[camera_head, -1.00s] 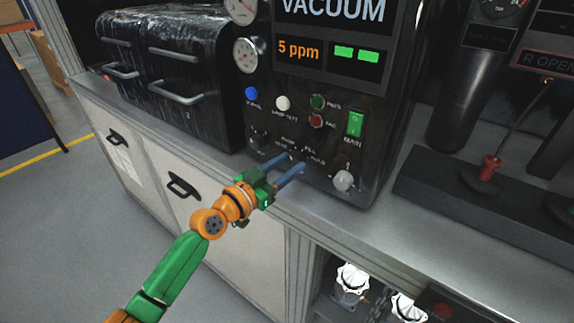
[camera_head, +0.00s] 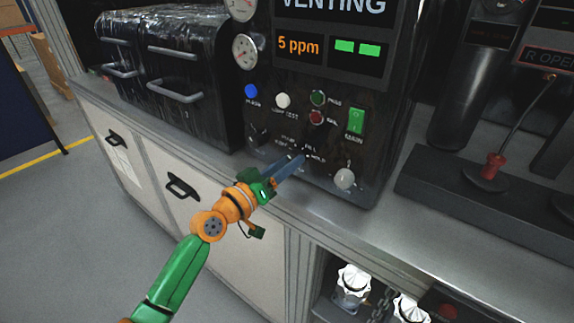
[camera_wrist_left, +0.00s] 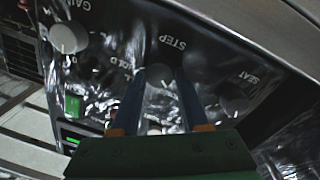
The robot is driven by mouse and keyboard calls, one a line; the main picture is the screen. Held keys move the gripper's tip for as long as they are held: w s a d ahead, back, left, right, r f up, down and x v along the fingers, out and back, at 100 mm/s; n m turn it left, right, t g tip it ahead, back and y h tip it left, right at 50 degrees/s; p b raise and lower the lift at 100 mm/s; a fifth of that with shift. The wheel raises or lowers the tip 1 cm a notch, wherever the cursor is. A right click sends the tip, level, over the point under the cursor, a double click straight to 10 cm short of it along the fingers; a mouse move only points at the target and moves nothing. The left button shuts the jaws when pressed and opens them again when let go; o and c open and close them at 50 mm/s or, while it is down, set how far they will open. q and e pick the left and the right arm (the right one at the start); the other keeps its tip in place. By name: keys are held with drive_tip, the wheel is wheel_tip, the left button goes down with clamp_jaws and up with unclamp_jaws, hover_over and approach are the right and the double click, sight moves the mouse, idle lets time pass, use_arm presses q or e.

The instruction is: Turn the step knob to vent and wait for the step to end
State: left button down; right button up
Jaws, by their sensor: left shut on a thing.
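My left gripper (camera_head: 300,157) reaches the lower part of the black control panel (camera_head: 305,120). Its blue fingers are shut on the step knob, which they mostly cover in the head view. In the left wrist view, the step knob (camera_wrist_left: 160,76) shows between the two fingertips (camera_wrist_left: 160,84), below the STEP label. The display (camera_head: 333,8) above reads VENTING. The screen below it (camera_head: 328,49) shows 5 ppm and two green bars. My right gripper is not in view.
A pale gain knob (camera_head: 344,179) is right of my fingers, and a dark seat knob (camera_head: 259,135) is left. A green main switch (camera_head: 355,121) and several buttons and lamps sit above. A lever with a red base (camera_head: 493,166) stands farther right.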

use_arm(q)
drive_tip(key=shift+f+n, duration=0.2)
drive_tip(key=shift+n, duration=1)
drive_tip(key=shift+c, duration=2)
unclamp_jaws()
drive_tip(key=shift+r, duration=0.1)
drive_tip(key=v, duration=0.7)
